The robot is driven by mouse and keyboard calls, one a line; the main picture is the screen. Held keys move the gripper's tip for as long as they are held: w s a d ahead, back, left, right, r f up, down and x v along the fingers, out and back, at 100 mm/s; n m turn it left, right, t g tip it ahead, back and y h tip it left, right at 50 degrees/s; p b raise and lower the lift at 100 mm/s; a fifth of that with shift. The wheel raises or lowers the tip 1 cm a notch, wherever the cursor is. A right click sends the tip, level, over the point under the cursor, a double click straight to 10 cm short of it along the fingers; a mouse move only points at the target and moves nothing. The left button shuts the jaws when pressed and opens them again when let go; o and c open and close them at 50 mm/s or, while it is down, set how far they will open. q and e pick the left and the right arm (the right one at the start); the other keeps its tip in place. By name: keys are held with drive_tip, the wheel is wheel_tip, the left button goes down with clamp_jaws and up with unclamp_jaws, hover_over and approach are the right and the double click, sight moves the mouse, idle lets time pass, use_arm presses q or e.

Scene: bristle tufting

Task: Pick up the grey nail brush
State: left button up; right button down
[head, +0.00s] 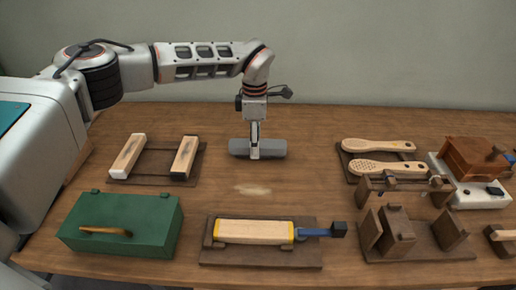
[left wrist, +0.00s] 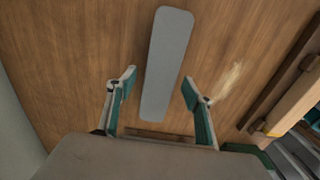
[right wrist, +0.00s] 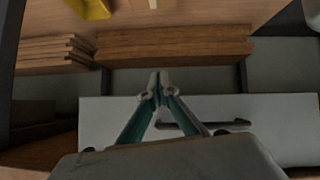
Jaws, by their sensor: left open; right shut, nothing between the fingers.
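The grey nail brush (head: 272,148) lies on the table at the back middle, its long side running left to right in the head view. In the left wrist view the grey brush (left wrist: 168,62) is a long plain block with rounded ends. My left gripper (head: 254,154) points down over it. In the left wrist view the open fingers (left wrist: 158,86) stand on either side of the brush's lower part, with gaps to both sides. Whether they reach down beside it is unclear. My right gripper (right wrist: 159,82) is shut and empty in the right wrist view, away from the brush.
A green box (head: 123,226) stands front left, and a clamped wooden block (head: 254,232) front middle. Two brush blocks (head: 129,154) lie on a rack at left. Wooden paddles (head: 378,145) and fixtures crowd the right. Bare table surrounds the grey brush. Stacked boards (right wrist: 175,45) show before my right gripper.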

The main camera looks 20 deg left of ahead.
use_arm(q)
drive_tip(key=shift+f, duration=0.6)
drive_tip(key=c, duration=1.3)
use_arm(e)
drive_tip(key=shift+w+d+r, duration=0.1)
drive_tip(key=shift+w+r, duration=0.05)
drive_tip(key=shift+w, duration=0.2)
use_arm(q)
drive_tip(key=shift+r, duration=0.1)
wheel_tip(320, 180, up, 20)
drive_tip(key=shift+p, duration=1.1)
use_arm(e)
drive_tip(key=shift+s+a+r, duration=0.25)
drive_tip(key=shift+a+r, duration=0.05)
drive_tip(key=shift+r, duration=0.4)
